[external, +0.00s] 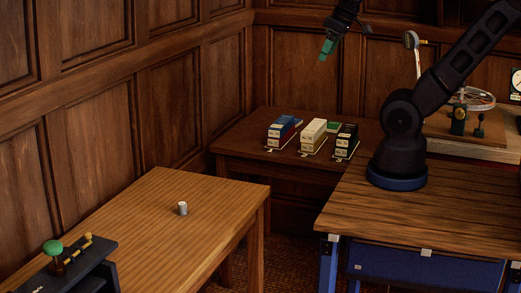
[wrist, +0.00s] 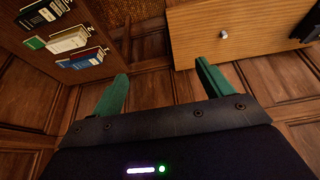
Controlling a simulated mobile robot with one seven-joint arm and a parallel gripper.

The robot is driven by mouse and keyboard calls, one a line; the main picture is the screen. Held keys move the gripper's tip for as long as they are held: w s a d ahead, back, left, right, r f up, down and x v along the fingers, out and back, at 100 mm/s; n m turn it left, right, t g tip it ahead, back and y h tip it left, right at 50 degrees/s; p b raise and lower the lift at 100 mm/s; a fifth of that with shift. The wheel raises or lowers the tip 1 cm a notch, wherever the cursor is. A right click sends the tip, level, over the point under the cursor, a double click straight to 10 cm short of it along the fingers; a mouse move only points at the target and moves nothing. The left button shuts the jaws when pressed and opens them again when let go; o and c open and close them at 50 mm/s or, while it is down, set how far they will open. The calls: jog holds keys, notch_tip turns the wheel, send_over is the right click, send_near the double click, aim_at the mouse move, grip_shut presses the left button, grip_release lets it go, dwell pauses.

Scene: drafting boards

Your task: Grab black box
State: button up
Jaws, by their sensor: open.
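The black box (external: 346,141) stands at the right end of a row of three boxes on the dark side table, beside the cream box (external: 313,136). In the wrist view the black box (wrist: 42,14) lies at the upper left, near the picture edge and well off from the fingers. My gripper (external: 326,50) hangs high above the row, with clear air between. In the wrist view my gripper (wrist: 161,68) has its two green fingers wide apart with nothing between them.
A blue box (external: 281,131) stands left of the cream box, and a small green piece (external: 333,126) lies behind them. Wood-panelled walls close off the back.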

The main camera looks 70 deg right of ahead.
jog(key=w+d+f+n+h, duration=0.1)
jog(key=w+d+f+n, duration=0.35)
jog(key=w+d, duration=0.45)
jog(key=n+g+h, duration=0.4)
jog(key=n+g, duration=0.1)
jog(key=n, duration=0.9)
send_near(337, 132)
jog(key=shift+y, duration=0.3)
jog(key=shift+x, duration=5.05)
jog(key=shift+r, duration=0.1)
jog(key=c, duration=1.2)
